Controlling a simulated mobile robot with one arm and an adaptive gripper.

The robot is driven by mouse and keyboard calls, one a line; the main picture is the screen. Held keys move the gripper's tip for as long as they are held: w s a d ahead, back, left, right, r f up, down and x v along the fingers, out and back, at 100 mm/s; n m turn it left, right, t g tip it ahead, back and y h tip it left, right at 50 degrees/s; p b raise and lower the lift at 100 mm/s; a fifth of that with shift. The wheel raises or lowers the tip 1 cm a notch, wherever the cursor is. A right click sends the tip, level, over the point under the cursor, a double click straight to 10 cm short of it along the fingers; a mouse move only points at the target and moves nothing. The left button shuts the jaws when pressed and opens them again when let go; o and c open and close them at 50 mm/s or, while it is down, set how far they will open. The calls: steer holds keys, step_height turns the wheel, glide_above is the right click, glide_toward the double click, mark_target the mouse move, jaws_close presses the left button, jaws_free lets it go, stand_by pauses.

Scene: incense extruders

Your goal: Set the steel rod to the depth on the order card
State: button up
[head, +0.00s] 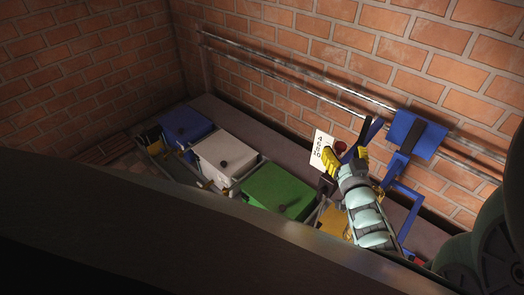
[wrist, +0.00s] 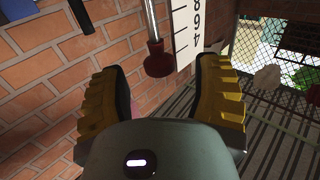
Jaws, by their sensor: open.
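The steel rod (wrist: 151,18) shows in the wrist view, ending in a dark red knob (wrist: 158,62). The knob also shows in the head view (head: 340,147), just beyond the fingers. A white scale plate (wrist: 185,35) with ticks and numerals stands beside the rod; in the head view the white plate (head: 320,149) is left of the knob. My gripper (head: 346,155) is open, its yellow fingers spread to either side of the knob in the wrist view (wrist: 163,75). I see no contact with it. I cannot make out a separate order card.
Blue (head: 186,124), white (head: 224,152) and green (head: 279,190) boxes stand in a row left of my arm. A blue frame (head: 403,200) stands close right of my gripper. Metal rails (head: 290,82) run along the brick wall behind. A mesh fence (wrist: 262,50) shows in the wrist view.

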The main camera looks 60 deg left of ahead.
steer(key=shift+x, duration=1.35)
steer(key=shift+o, duration=0.2)
jaws_close()
